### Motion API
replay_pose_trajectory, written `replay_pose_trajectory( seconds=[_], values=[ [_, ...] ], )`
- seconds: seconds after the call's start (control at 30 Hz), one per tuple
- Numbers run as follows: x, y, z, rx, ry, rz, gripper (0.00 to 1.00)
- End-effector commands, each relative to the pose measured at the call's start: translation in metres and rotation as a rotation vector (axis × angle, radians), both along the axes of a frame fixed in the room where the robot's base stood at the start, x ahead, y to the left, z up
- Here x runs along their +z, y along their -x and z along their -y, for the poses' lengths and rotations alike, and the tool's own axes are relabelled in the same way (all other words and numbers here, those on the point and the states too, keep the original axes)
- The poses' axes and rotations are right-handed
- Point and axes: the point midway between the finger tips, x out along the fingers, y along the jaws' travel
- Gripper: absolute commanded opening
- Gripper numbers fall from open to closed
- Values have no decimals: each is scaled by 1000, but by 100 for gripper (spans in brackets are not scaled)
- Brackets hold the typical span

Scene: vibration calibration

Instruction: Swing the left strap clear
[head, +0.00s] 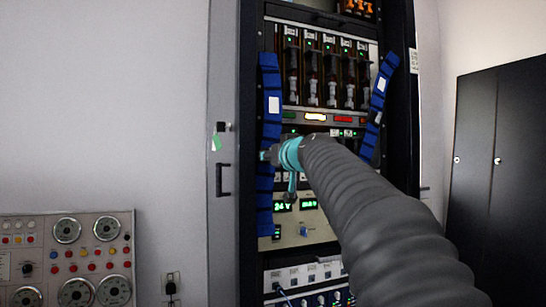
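The left strap (269,100) is a long blue band with dark cross-marks and a white label. It hangs nearly upright along the left side of the equipment rack. My gripper (271,155) is at the strap's middle, at the end of my grey sleeved arm with its teal wrist. It overlaps the strap in the picture. The fingers are small and partly hidden by the wrist, so I cannot tell whether they touch or grip it. The right strap (380,95) is also blue and hangs tilted, its top leaning right.
The rack (327,23) holds a row of upright modules and lit displays behind my arm. An open grey door or side panel (223,85) with a dark handle stands left of it. A gauge panel (85,250) is at lower left. Black cabinets (505,160) stand at right.

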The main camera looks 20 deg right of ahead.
Motion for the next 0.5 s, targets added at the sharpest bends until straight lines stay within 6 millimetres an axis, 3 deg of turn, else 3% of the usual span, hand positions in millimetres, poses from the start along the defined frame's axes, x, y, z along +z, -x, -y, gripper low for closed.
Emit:
replay_pose_trajectory(
  seconds=[0.23,0.5],
  values=[
    [1,21,2,-1,0,1,42],
    [1,71,6,-3,0,2,42]
  ],
)
